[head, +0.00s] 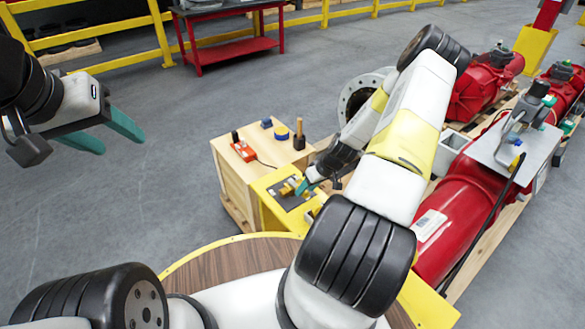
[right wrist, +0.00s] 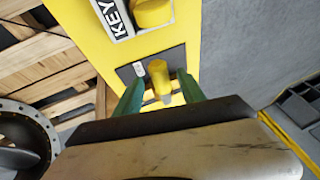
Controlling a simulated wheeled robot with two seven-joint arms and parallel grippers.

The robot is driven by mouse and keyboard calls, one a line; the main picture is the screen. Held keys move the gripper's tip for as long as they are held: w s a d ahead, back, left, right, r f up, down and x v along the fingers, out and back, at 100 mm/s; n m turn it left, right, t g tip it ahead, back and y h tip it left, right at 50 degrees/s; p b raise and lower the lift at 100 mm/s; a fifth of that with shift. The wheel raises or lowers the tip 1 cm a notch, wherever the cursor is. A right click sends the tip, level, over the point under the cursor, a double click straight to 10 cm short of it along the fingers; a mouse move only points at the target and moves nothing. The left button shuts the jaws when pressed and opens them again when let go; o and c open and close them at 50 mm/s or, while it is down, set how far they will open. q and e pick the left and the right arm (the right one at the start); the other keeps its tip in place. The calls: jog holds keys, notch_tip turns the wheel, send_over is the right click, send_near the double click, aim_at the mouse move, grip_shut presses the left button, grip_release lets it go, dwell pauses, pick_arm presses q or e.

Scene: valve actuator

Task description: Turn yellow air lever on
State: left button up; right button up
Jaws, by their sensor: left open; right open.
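In the right wrist view a yellow lever (right wrist: 158,72) stands on a dark plate on a yellow panel (right wrist: 192,30). My right gripper (right wrist: 159,92) is open, with one green finger on each side of the lever's lower part. I cannot tell whether the fingers touch it. In the head view the right gripper (head: 304,187) is over the yellow box (head: 267,207), beside small yellow fittings on its dark top plate, and my arm hides part of the box. My left gripper (head: 121,144) is open and empty in the air at the left, away from the box.
A yellow knob (right wrist: 153,12) beside a "KEY" label is close to the lever. A wooden crate (head: 228,170) with a red device (head: 243,151) and small tools stands behind the yellow box. Red actuators (head: 465,205) lie at the right. Open floor lies at the left.

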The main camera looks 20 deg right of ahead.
jog(key=shift+w+a+f, duration=0.2)
jog(key=shift+f, duration=0.35)
jog(key=shift+c, duration=0.2)
grip_shut()
dwell(0.9)
